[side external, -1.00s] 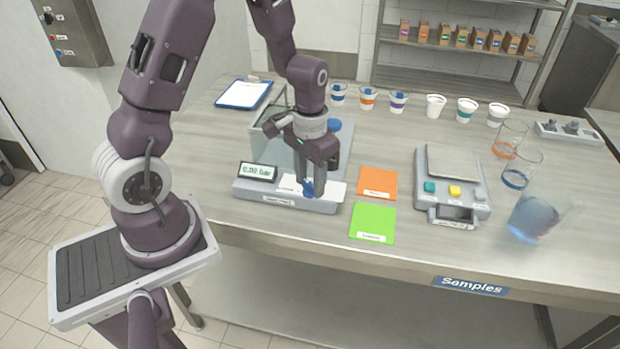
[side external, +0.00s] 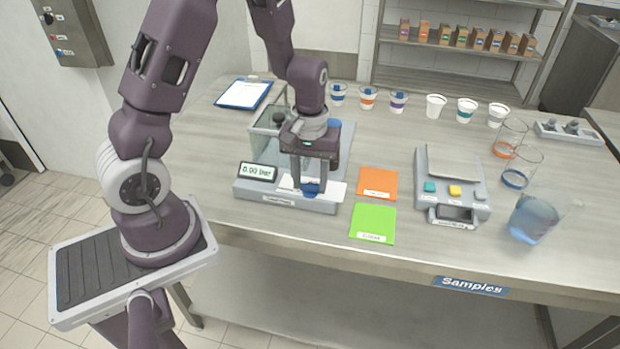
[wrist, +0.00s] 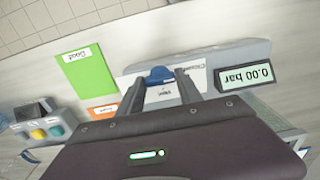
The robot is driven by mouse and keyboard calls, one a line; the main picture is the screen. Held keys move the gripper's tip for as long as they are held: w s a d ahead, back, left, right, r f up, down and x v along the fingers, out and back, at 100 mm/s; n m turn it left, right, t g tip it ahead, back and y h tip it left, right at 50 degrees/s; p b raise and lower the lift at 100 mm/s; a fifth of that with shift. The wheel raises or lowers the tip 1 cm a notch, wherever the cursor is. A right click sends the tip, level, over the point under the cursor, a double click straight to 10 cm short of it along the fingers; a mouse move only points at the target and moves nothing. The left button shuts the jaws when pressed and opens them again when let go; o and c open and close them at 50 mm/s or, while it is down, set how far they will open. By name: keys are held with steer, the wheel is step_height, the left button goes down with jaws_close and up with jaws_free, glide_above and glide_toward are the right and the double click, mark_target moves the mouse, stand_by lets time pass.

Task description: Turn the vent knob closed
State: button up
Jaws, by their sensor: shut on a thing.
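The blue vent knob (side external: 311,190) sits on the front panel of the grey filler machine (side external: 322,207). My gripper (side external: 309,187) points down over the panel, with its fingers shut on the knob, one on each side. In the wrist view the knob (wrist: 160,75) shows between the tips of my two fingers, above a white label. The machine's display (side external: 258,172) reads 0.00 bar; it also shows upside down in the wrist view (wrist: 248,75). My fingers hide part of the knob, and I cannot tell its exact angle.
An orange card (side external: 377,182) and a green card (side external: 373,222) lie right of the machine. Beyond them are a scale (side external: 452,190) and a pitcher of blue liquid (side external: 535,220). Several cups stand along the back. A glass-walled chamber (side external: 264,137) rises behind the panel.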

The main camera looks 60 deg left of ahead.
mark_target(310, 184)
stand_by(0.4)
steer(key=o, duration=1.4)
steer(key=shift+r, duration=0.15)
step_height(310, 184, up, 7)
steer(key=shift+f, duration=0.1)
